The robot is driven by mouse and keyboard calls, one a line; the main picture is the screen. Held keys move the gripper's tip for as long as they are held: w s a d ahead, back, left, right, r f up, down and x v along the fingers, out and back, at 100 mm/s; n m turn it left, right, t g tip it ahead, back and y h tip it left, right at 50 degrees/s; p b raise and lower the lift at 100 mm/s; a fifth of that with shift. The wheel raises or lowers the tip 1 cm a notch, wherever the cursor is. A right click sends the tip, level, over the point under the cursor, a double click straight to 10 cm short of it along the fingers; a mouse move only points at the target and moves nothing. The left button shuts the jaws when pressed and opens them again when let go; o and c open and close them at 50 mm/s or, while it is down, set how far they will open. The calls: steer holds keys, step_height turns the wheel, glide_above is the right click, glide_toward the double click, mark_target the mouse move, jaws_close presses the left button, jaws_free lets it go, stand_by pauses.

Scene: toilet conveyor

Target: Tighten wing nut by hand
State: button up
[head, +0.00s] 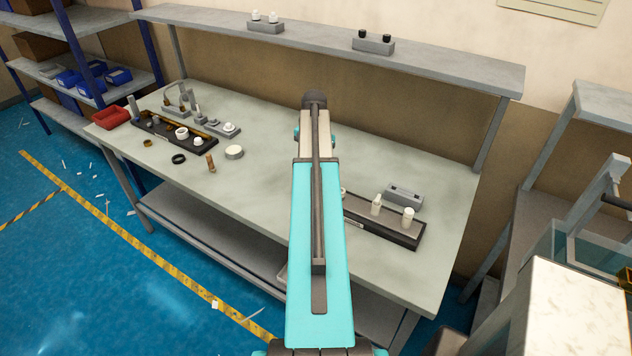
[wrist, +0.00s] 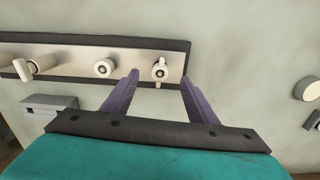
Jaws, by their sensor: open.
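In the wrist view, a small pale fitting (wrist: 160,69) with a dark centre and short ears above and below looks like the wing nut. It stands at the right end of a long dark-rimmed fixture (wrist: 130,42). My gripper (wrist: 159,77) has two purple fingers spread apart, with their tips left and right of this fitting. Nothing is held, and a gap shows on both sides. I cannot tell whether the tips are level with the nut or above it. In the head view my arm hides the gripper, the nut and part of the fixture (head: 412,238).
A round pale fitting (wrist: 103,68) and a tilted cylindrical one (wrist: 40,65) stand left on the same fixture. A grey block (head: 404,196) sits behind it. Another dark tray (head: 143,122) with parts, a red bin (head: 111,117) and loose rings lie at the table's left.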

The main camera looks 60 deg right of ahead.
steer(key=shift+n, duration=2.1)
steer(key=shift+n+p, duration=0.3)
steer(key=shift+n, duration=0.1)
steer(key=shift+n, duration=1.9)
steer(key=shift+n+p, duration=0.45)
steer(key=shift+n, duration=1.85)
